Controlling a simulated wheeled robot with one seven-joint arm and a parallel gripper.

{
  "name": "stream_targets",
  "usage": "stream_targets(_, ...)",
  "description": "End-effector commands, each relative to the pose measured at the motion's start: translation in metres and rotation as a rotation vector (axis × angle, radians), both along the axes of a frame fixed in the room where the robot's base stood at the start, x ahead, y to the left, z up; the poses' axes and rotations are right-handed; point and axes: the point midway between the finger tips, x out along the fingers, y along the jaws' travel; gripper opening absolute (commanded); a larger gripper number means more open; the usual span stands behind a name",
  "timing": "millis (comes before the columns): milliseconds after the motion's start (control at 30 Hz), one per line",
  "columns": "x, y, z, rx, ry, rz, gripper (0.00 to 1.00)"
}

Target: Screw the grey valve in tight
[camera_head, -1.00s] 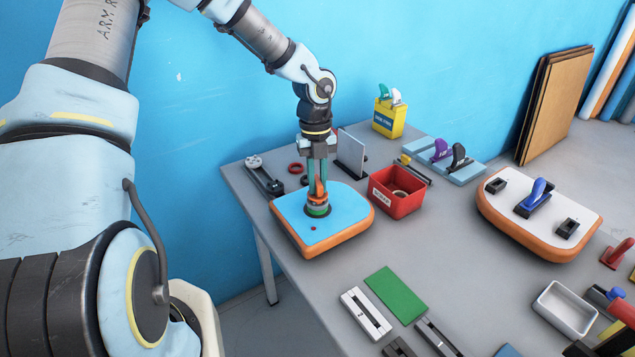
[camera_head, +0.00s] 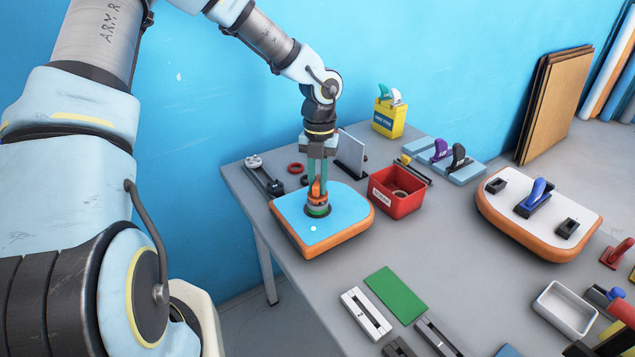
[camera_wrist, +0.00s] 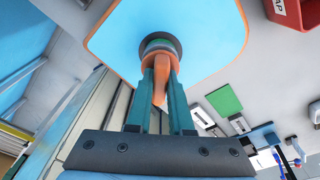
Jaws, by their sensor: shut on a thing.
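The grey valve (camera_head: 317,209), with a green ring at its base, stands upright in the blue top of an orange-edged board (camera_head: 290,228). It also shows in the wrist view (camera_wrist: 158,45). An orange upright piece (camera_head: 316,190) rises from the valve. My gripper (camera_head: 317,180) points straight down from above, its teal fingers shut on this orange piece. In the wrist view the orange piece (camera_wrist: 160,80) sits between the fingers. The fingers partly hide the valve's top, and I cannot see its threads. A small pale dot (camera_head: 313,228) shows on the board in front of the valve.
A red bin (camera_head: 397,205) stands close right of the board, and an upright grey plate (camera_head: 350,155) behind it. Red rings (camera_head: 297,167) and a dark tool (camera_head: 263,177) lie back left. A white-topped board (camera_head: 508,205) is at right.

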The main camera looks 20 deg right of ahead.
Motion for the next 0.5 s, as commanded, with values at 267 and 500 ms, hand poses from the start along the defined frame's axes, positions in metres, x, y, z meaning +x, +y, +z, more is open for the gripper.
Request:
stream_targets(267,0.001,0.000,0.008,0.000,-0.001,0.003,0.00)
stream_targets(500,0.001,0.000,0.020,0.000,-0.001,0.005,0.00)
